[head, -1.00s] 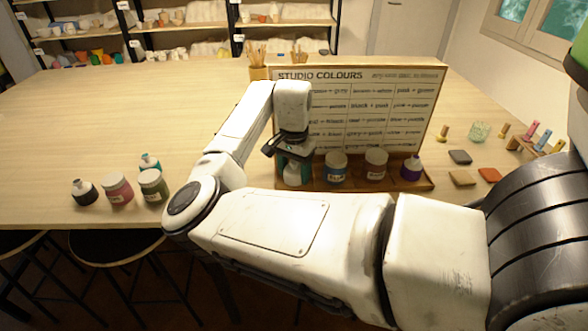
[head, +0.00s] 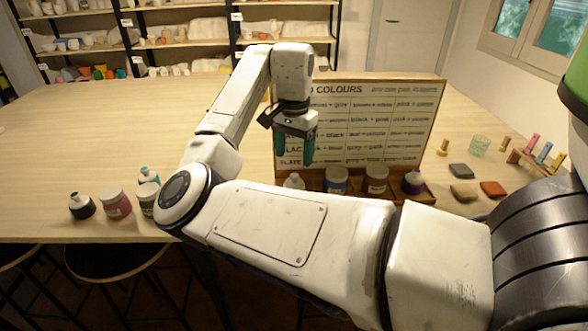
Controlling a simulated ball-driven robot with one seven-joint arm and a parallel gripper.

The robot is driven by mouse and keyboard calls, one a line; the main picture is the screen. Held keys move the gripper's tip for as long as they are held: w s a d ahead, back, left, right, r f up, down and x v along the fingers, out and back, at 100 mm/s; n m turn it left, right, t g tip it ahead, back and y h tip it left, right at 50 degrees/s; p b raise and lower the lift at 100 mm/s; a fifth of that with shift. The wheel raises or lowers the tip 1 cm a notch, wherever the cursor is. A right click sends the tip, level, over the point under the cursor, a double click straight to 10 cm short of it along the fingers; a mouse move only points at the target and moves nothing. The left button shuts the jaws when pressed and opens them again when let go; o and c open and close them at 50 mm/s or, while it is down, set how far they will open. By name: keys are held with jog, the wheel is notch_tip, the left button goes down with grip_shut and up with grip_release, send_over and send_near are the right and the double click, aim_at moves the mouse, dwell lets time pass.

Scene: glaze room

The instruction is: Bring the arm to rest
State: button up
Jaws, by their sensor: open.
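My gripper (head: 296,158) hangs from the bent arm in front of the colour board (head: 380,88). It points down, its teal fingers apart with nothing between them. Below it, a white-topped bottle (head: 293,181) stands at the left of the board's wooden shelf (head: 424,196). My forearm runs across the front of the table and hides the lower parts of the containers on the shelf.
A blue jar (head: 336,182), a pale-lidded jar (head: 376,180) and a purple bottle (head: 412,182) share the shelf. Several paint containers, including a pink jar (head: 115,204), stand at the left front. The table (head: 90,130) is clear behind them.

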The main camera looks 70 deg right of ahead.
jog(key=shift+r, duration=0.95)
